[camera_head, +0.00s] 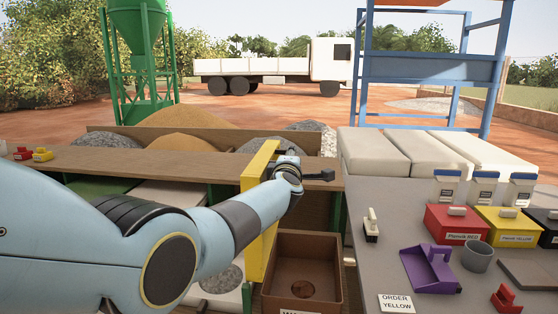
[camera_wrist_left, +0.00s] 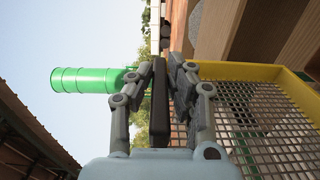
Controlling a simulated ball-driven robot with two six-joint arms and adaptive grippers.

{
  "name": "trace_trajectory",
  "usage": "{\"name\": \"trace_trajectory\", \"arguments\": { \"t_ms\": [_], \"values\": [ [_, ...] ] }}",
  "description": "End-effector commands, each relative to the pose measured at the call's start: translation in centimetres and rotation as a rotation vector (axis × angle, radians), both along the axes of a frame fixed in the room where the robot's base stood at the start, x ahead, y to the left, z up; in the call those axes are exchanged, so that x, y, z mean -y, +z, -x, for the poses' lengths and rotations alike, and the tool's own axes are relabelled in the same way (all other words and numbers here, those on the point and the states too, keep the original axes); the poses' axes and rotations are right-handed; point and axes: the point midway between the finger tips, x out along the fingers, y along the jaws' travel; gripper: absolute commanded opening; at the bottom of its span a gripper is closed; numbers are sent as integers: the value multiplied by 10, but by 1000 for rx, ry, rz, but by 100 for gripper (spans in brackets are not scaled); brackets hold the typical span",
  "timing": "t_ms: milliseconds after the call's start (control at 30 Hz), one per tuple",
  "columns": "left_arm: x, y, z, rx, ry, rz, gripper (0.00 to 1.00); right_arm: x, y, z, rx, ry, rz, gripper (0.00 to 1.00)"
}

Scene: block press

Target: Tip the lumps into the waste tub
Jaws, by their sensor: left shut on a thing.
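My left gripper (camera_head: 292,178) is shut on the dark handle (camera_wrist_left: 160,105) of a yellow-framed sieve (camera_head: 257,215). The sieve is steeply tilted, seen nearly edge-on in the head view. In the left wrist view its wire mesh (camera_wrist_left: 265,115) and yellow rim (camera_wrist_left: 235,71) show at the right; I make out no lumps on the mesh. A brown open box (camera_head: 300,250) stands below and right of the sieve, with a dark round patch inside; its label is cut off, so I cannot tell whether it is the waste tub. My right gripper is not in view.
A grey bench (camera_head: 385,255) at the right carries a purple scoop (camera_head: 430,270), a grey cup (camera_head: 477,257), and red (camera_head: 455,228) and yellow (camera_head: 508,230) pigment boxes. Wooden bays with sand (camera_head: 190,141) and gravel lie behind the arm.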

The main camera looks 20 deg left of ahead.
Motion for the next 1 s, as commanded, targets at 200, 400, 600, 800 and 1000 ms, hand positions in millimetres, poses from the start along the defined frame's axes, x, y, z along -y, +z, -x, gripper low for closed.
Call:
{"name": "trace_trajectory", "arguments": {
  "t_ms": [200,400,600,800,1000],
  "values": [
    [19,-7,-5,-14,0,-73,0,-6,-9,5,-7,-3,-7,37],
    [25,-9,-7,-21,0,-96,0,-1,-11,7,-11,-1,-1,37],
    [25,-10,-7,-21,0,-98,0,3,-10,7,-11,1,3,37],
    [25,-10,-6,-22,0,-96,21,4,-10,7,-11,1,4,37],
    [25,-11,-6,-23,0,-95,38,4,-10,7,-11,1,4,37]
  ]
}}
